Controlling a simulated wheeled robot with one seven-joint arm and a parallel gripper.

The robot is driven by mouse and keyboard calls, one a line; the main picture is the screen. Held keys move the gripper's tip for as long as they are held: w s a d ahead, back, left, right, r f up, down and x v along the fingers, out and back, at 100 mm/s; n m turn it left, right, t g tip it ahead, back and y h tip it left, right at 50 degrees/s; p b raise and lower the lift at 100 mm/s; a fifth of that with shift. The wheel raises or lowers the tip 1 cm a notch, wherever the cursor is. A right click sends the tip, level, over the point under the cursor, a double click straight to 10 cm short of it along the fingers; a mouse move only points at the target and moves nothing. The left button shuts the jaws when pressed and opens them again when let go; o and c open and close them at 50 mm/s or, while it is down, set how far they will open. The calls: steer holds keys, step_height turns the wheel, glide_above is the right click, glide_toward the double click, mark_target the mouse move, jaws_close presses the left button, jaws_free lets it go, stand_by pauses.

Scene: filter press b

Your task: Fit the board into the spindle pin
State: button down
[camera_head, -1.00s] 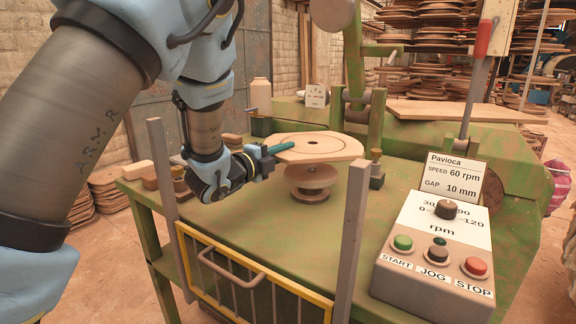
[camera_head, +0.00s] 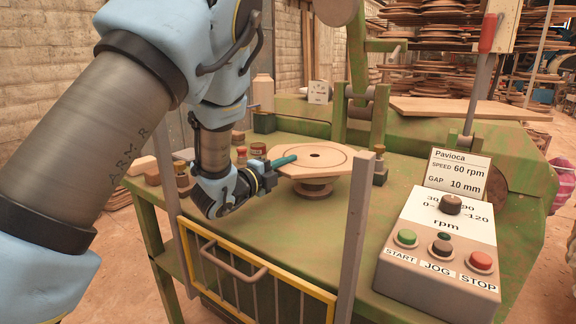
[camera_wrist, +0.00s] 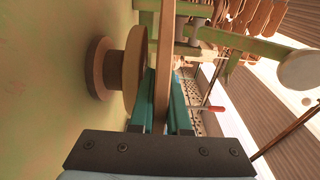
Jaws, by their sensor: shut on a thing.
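The board (camera_head: 335,166) is a pale wooden polygon with a drawn circle and a dark hole in its middle. My gripper (camera_head: 287,160) is shut on its left edge and holds it about level over the spindle (camera_head: 313,189). In the wrist view the board (camera_wrist: 163,60) shows edge-on between the teal fingers of my gripper (camera_wrist: 163,85). There the round flanges of the spindle (camera_wrist: 104,68) lie close beside the board's underside, with a narrow gap. The spindle pin is hidden, and I cannot tell whether it sits in the hole.
The board stands over a green machine table (camera_head: 345,225). Grey posts and a yellow-framed guard (camera_head: 245,275) are in front. A control box (camera_head: 440,245) with buttons and a dial is at right. Small knobs and blocks (camera_head: 152,172) lie at left. A long plank (camera_head: 460,110) lies behind.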

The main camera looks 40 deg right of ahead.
steer(key=c, duration=0.9)
jaws_free()
steer(key=shift+f, duration=0.15)
steer(key=shift+r+p, duration=0.75)
steer(key=shift+p, duration=0.1)
steer(key=a+b, duration=0.1)
steer(key=a, duration=0.3)
steer(key=s+a+b, duration=0.1)
steer(key=a, duration=0.3)
steer(key=a+b, duration=0.1)
steer(key=a, duration=0.3)
steer(key=shift+s+f, duration=0.1)
steer(key=shift+s, duration=0.2)
